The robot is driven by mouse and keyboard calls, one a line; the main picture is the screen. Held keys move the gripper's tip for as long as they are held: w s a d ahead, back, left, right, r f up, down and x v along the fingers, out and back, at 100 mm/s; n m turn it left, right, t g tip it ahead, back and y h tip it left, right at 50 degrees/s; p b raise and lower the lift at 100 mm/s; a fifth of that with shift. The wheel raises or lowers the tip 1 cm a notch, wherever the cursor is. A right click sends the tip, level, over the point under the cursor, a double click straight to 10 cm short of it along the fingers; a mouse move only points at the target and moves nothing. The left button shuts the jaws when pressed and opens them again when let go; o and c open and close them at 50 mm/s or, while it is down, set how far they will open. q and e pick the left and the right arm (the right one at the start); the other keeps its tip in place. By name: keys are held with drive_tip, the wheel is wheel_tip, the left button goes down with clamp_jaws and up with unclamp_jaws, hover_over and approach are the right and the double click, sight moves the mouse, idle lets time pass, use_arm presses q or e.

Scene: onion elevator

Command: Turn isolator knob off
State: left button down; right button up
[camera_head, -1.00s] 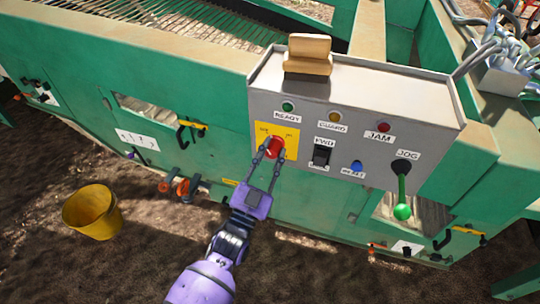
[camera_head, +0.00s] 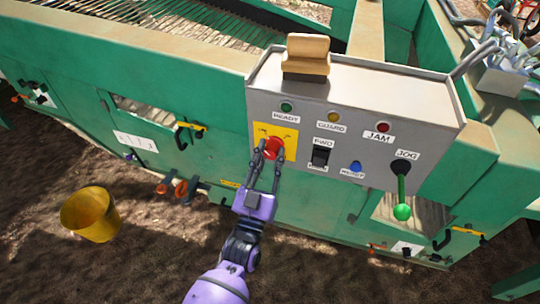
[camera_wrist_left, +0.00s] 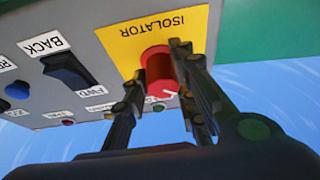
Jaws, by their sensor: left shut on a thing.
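The red isolator knob (camera_head: 273,147) sits on a yellow plate (camera_head: 288,133) at the left of the grey control box. In the left wrist view the knob (camera_wrist_left: 158,68) stands out from the yellow plate marked ISOLATOR (camera_wrist_left: 125,42). My left gripper (camera_head: 270,156) reaches up from below, with its two fingers on either side of the knob, shut on it. The left gripper also shows in the left wrist view (camera_wrist_left: 158,88). Part of the knob is hidden behind the fingers. My right gripper is not in view.
The grey box (camera_head: 350,90) also carries a black FWD switch (camera_head: 320,156), a blue button (camera_head: 355,168), small lamps and a green-tipped JOG lever (camera_head: 402,211). A yellow bucket (camera_head: 90,214) stands on the ground at left.

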use_arm(q)
drive_tip(key=shift+s+d+f, duration=0.15)
drive_tip(key=shift+d+f, duration=0.15)
drive_tip(key=c, duration=1.6)
unclamp_jaws()
drive_tip(key=shift+r, duration=0.1)
drive_tip(key=shift+o, duration=0.2)
drive_tip(key=shift+a+r, duration=0.1)
drive_tip(key=shift+r, duration=0.05)
drive_tip(key=v, duration=1.1)
drive_tip(key=shift+s+f, duration=0.25)
drive_tip(key=shift+s, duration=0.1)
drive_tip(key=shift+a, duration=0.15)
